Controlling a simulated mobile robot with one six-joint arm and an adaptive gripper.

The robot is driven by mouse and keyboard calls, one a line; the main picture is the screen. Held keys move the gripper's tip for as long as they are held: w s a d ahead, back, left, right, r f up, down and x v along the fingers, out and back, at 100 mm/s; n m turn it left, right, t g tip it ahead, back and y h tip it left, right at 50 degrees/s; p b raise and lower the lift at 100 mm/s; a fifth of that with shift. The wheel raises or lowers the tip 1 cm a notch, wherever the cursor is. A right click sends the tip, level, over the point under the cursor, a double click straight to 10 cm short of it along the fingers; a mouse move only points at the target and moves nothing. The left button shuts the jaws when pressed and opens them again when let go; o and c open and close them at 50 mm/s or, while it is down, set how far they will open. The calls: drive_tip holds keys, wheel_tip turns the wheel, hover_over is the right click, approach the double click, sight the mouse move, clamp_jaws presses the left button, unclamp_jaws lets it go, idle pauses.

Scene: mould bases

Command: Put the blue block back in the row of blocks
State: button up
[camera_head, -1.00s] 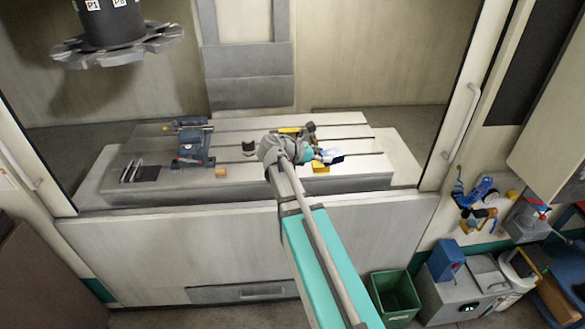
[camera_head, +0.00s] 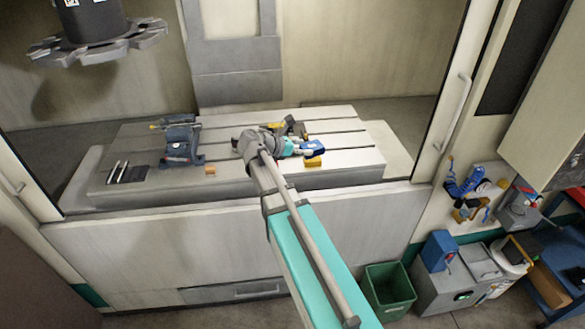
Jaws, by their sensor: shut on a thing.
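The blue block (camera_head: 316,147) is on the right part of the slotted machine table (camera_head: 345,172). My gripper (camera_head: 304,149) reaches it from the left, behind the end of my arm, and is shut on it. The fingers are too small to make out clearly. A yellow block (camera_head: 313,162) sits just in front of the blue block; I cannot tell if they touch. An orange-brown block (camera_head: 210,169) stands alone toward the left front of the table. No clear row of blocks can be made out; my arm hides part of the table.
A dark piece with yellow (camera_head: 292,128) lies behind my wrist. A blue-grey vise (camera_head: 181,146) stands at the left of the table, with a dark slotted piece (camera_head: 128,172) at the front left. The right end of the table is clear. A tool carousel (camera_head: 98,45) hangs above left.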

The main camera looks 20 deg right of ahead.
drive_tip(key=w+a+f+b, duration=0.2)
drive_tip(key=w+a, duration=0.2)
drive_tip(key=a, duration=0.3)
drive_tip(key=w+a+f+t+b, duration=0.1)
drive_tip(key=w+a+f+b, duration=0.1)
drive_tip(key=a, duration=0.5)
drive_tip(key=shift+w+f+n+b, duration=0.35)
drive_tip(key=shift+w+f, duration=0.2)
drive_tip(key=shift+w, duration=0.3)
drive_tip(key=shift+d, duration=0.1)
drive_tip(key=w+d+f+b, duration=0.5)
drive_tip(key=d+f+b, duration=0.4)
drive_tip(key=d, duration=0.3)
